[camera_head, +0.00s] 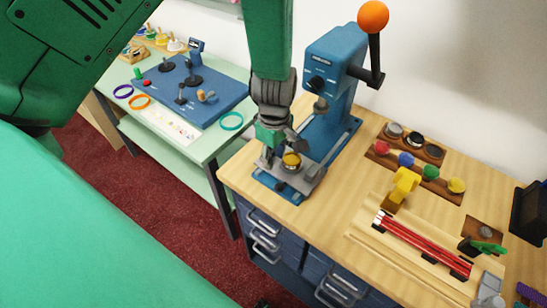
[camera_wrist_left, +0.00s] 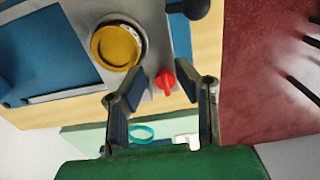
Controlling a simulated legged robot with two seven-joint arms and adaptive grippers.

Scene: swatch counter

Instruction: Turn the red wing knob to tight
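The red wing knob (camera_wrist_left: 165,80) sits on the grey metal base plate beside a round holder with a yellow disc (camera_wrist_left: 116,47) in the left wrist view. Its narrow end points toward the bottom of that picture. My left gripper (camera_wrist_left: 162,79) is open, with one finger on each side of the knob and visible gaps between. In the head view my left gripper (camera_head: 267,152) reaches down at the front of the blue press (camera_head: 330,90), beside the yellow disc (camera_head: 292,160). The knob is hidden there behind the gripper. My right gripper does not show.
The press lever with its orange ball (camera_head: 373,16) rises behind. A yellow clamp-like piece (camera_head: 402,186) and red rods (camera_head: 425,244) stand right on the wooden counter (camera_head: 330,215). A green table (camera_head: 205,145) with a blue panel (camera_head: 215,88) lies left, across a gap.

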